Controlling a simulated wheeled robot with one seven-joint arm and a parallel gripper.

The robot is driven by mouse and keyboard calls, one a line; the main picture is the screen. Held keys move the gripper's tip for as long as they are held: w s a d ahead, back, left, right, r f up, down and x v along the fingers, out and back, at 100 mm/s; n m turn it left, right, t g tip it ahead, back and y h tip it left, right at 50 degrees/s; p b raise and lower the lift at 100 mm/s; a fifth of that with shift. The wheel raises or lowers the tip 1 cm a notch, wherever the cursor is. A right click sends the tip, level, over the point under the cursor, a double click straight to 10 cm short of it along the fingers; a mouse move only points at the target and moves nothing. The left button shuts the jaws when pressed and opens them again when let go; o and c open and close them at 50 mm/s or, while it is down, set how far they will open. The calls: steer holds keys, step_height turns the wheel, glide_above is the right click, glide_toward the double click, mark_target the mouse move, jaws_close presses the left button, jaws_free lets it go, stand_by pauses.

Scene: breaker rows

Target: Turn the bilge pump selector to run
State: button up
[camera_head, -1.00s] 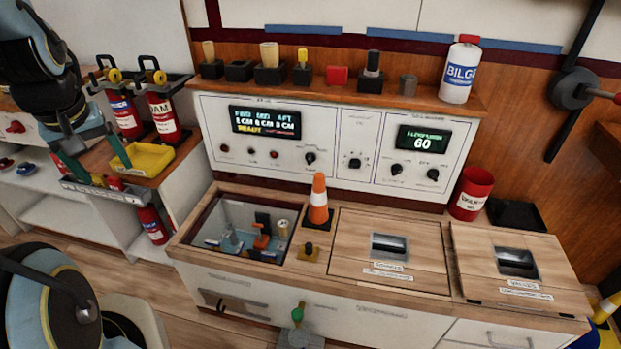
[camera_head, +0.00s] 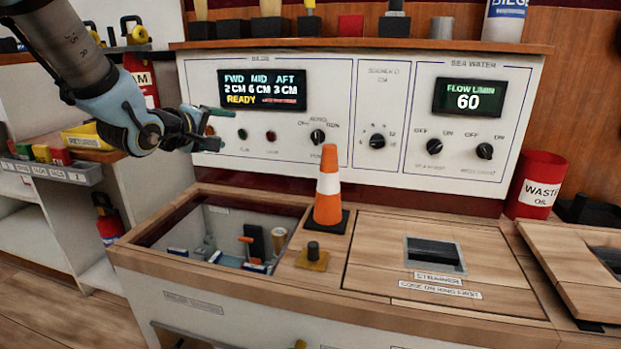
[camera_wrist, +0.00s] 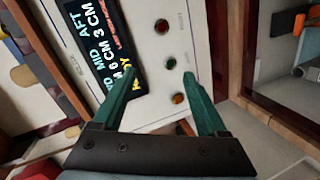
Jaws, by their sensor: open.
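The bilge panel (camera_head: 345,110) is white, with a lit display (camera_head: 262,95) reading FWD, MID, AFT and READY. A black selector knob (camera_head: 317,136) sits at the panel's lower right, below small lettering; its position is too small to read surely. Left of it are a red button (camera_head: 271,136) and a green one (camera_head: 242,134). My gripper (camera_head: 205,128) is in front of the panel's left part, left of the selector and apart from it. In the wrist view my gripper (camera_wrist: 158,88) has its green fingers spread and empty, with the display and several small round buttons beyond them. The selector is not clearly seen there.
An orange cone (camera_head: 329,190) stands on the counter below the selector. An open hatch (camera_head: 150,240) lies left of it. The sea water panel (camera_head: 465,125) with two similar knobs is at the right. A shelf (camera_head: 400,45) with several items runs above.

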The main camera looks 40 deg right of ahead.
mark_target(314, 139)
steer(key=s+d+f+g+h+b, duration=0.4)
steer(key=s+d+f+h+b, duration=0.1)
steer(key=s+d+b, duration=0.35)
steer(key=d+b, duration=0.1)
steer(key=d, duration=0.2)
steer(key=d+b, duration=0.2)
steer(key=d, duration=0.2)
steer(key=w+d+b, duration=0.1)
steer(key=d, duration=0.2)
steer(key=shift+d+f, duration=0.2)
steer(key=shift+w+d+r, duration=0.15)
steer(key=shift+d, duration=0.3)
jaws_close()
